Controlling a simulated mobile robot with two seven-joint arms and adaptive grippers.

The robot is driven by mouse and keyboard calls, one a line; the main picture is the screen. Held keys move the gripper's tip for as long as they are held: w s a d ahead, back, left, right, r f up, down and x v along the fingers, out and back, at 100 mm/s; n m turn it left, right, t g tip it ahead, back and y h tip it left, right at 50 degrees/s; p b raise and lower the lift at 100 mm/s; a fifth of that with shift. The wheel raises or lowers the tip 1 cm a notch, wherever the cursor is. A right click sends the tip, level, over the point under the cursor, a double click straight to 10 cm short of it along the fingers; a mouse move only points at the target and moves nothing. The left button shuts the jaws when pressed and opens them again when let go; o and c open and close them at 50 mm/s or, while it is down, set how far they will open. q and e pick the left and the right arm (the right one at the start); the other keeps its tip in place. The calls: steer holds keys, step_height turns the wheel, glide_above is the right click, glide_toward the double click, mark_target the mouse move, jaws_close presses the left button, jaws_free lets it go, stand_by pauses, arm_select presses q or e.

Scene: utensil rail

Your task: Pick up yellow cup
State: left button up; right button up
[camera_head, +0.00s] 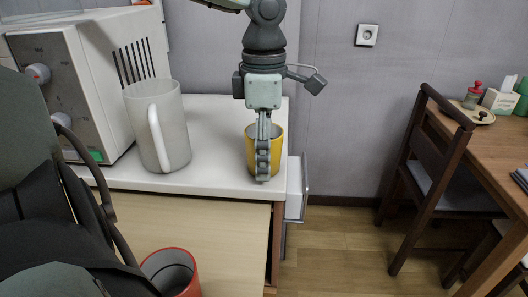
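The yellow cup (277,150) stands upright on the white countertop near its right end. My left gripper (263,160) points straight down at the cup. One finger shows in front of the cup's near side and covers its middle. The other finger is hidden, so I cannot tell how far apart the fingers are or whether they grip the cup. The cup appears to rest on the counter. My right gripper is not in view.
A grey pitcher (172,130) stands left of the cup, beside a white appliance (75,90). A red cup (185,285) is at the bottom, in front of the wooden cabinet front (210,225). A chair (435,160) and wooden table (490,150) stand at right.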

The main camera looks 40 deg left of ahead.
arm_select(q)
steer(key=shift+c, duration=0.5)
steer(key=c, duration=1.2)
steer(key=shift+o, duration=0.2)
steer(key=shift+r, duration=0.15)
